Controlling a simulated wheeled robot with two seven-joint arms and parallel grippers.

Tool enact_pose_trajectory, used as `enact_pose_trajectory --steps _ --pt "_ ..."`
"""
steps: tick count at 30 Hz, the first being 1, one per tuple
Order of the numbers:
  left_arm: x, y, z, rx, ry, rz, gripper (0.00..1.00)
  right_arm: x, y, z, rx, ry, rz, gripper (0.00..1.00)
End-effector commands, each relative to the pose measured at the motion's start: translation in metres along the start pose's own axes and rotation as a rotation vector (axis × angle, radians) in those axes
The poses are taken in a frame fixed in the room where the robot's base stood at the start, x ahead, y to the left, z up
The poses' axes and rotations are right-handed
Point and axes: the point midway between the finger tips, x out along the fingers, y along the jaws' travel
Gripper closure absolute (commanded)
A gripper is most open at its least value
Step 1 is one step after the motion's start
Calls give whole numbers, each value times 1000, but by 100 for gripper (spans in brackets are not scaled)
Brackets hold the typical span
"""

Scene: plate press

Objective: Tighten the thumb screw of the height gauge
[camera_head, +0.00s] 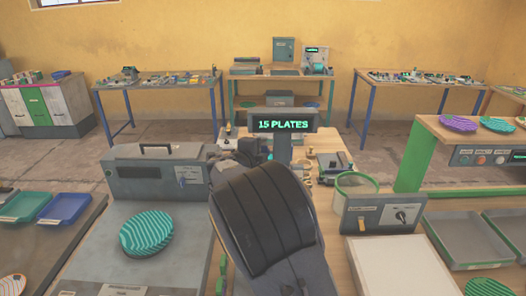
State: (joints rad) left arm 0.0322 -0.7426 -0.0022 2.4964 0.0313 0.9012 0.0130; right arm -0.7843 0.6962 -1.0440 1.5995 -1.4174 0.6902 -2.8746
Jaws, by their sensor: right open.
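My right arm rises from the bottom middle, and its broad dark link covers the centre of the workbench. My right gripper (240,149) is small and dark beyond that link, above the middle of the bench, and it is open. I cannot make out the height gauge or its thumb screw; small metal and tan parts (308,168) lie just right of the gripper, partly hidden by the display post and my arm. I cannot tell whether the gripper touches anything. My left gripper is not in view.
A display (283,122) reading "15 PLATES" stands behind my arm. A grey press housing (150,184) and a teal striped plate (146,232) are left. A control box (380,215) and a green-rimmed container (356,184) are right, with grey trays (468,240) beyond.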

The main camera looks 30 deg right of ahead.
Motion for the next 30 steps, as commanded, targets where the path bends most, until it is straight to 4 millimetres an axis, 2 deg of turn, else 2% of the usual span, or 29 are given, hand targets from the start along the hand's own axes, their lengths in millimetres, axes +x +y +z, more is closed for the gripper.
enact_pose_trajectory --steps 4,12,23,30 --pt "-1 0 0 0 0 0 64 11 0 0 0 1 0 44" --pt "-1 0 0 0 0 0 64 13 0 0 1 0 0 44" --pt "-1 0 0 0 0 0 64 13 0 0 1 0 0 88" --pt "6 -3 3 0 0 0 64 13 3 0 10 1 -20 88"
